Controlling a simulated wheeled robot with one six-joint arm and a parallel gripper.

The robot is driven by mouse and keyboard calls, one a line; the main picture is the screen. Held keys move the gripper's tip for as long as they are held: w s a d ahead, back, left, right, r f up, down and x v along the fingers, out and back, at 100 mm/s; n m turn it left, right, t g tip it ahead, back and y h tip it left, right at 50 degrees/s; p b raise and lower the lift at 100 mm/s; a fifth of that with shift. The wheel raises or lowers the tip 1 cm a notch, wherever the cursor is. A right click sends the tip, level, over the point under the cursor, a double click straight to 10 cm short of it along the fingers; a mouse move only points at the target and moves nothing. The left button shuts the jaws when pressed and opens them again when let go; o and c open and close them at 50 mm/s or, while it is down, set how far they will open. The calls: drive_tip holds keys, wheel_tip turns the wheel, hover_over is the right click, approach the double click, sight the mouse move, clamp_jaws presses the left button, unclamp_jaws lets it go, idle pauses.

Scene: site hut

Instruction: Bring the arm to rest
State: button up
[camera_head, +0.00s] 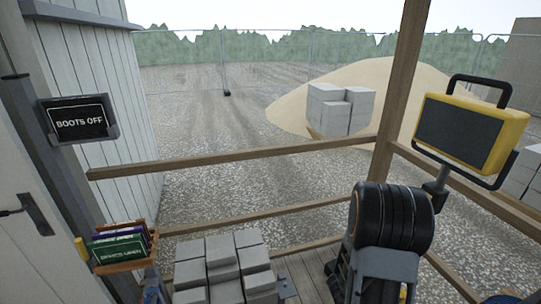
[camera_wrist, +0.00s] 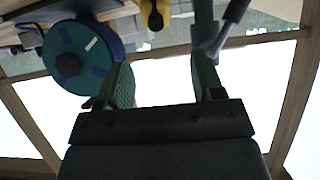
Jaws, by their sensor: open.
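My gripper (camera_wrist: 160,68) shows in the wrist view, its two green-faced fingers well apart with nothing between them. The wrist camera looks out at bright white sky between wooden beams. A round blue reel-like thing (camera_wrist: 92,45) with a dark hub shows behind the left finger; whether they touch I cannot tell. My gripper cannot be made out in the head view.
Wooden rails (camera_head: 235,158) and a post (camera_head: 396,90) edge the deck. Grey blocks (camera_head: 222,262) are stacked at the front. A yellow work lamp (camera_head: 470,130) stands right. A small crate (camera_head: 125,262) and a "BOOTS OFF" sign (camera_head: 79,120) are left. Gravel lies beyond.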

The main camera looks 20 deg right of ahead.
drive_tip(key=w+a+f+n+t+y, duration=0.2)
drive_tip(key=w+a+f+y, duration=0.2)
drive_tip(key=y, duration=0.1)
drive_tip(key=w+a+r+n+t+y, duration=0.1)
drive_tip(key=w+a+r+n+y, duration=0.15)
drive_tip(key=a, duration=0.35)
drive_tip(key=w+a+r+n+t+y, duration=0.1)
drive_tip(key=w+a+r+n+y, duration=0.15)
drive_tip(key=a+y, duration=0.2)
drive_tip(key=s+a+r+n, duration=0.3)
drive_tip(key=a+r+n, duration=0.2)
drive_tip(key=r, duration=0.4)
drive_tip(key=s+a+r+n, duration=0.3)
drive_tip(key=a+r+n, duration=0.3)
drive_tip(key=a+r, duration=0.2)
drive_tip(key=shift+s+a+r+t, duration=0.2)
drive_tip(key=shift+s+r+t, duration=0.1)
drive_tip(key=shift+r, duration=0.6)
